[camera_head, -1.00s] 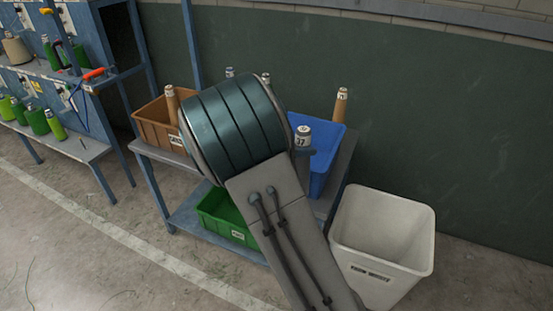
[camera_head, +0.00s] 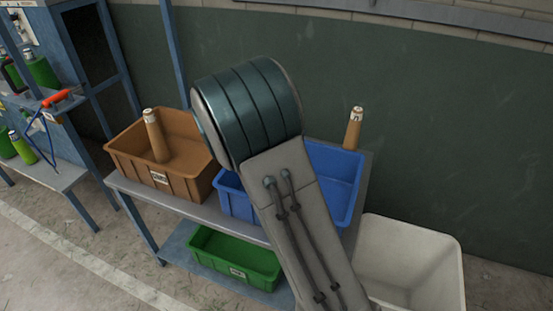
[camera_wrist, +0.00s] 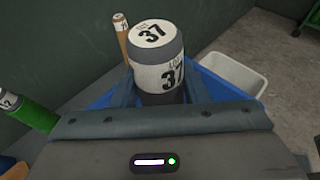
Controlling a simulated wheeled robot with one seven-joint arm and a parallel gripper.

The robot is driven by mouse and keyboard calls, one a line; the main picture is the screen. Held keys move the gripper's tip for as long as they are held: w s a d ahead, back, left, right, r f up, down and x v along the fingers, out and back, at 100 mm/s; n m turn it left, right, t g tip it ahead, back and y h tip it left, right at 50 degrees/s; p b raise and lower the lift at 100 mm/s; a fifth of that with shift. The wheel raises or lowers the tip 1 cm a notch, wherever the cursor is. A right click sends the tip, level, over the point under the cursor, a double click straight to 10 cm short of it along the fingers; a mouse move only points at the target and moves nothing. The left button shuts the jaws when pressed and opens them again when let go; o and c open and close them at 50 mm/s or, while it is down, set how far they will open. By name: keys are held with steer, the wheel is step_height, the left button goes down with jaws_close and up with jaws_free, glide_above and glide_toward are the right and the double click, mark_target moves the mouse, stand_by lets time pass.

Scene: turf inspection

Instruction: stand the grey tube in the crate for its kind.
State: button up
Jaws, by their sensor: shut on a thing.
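The grey tube (camera_wrist: 165,50), with a white label reading 37 on its cap and side, is upright between the fingers of my gripper (camera_wrist: 160,92) in the wrist view. My gripper is shut on it. Blue walls of the blue crate (camera_wrist: 210,88) show behind and beside the tube; I cannot tell how high its hidden lower end is. In the head view the blue crate (camera_head: 343,160) stands on the table, partly covered by my arm. My gripper and the grey tube are hidden there behind my arm.
A brown crate (camera_head: 190,125) holding a brown tube (camera_head: 155,136) stands left of the blue crate. Another brown tube (camera_head: 353,128) stands behind the blue crate; a green tube (camera_wrist: 38,116) shows at left. A green crate (camera_head: 225,246) is on the lower shelf. A white bin (camera_head: 425,255) stands right.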

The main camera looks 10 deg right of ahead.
steer(key=w+a+f+p, duration=0.2)
steer(key=w+a+f, duration=0.3)
steer(key=w+f, duration=0.3)
step_height(320, 180, down, 2)
steer(key=shift+w, duration=0.25)
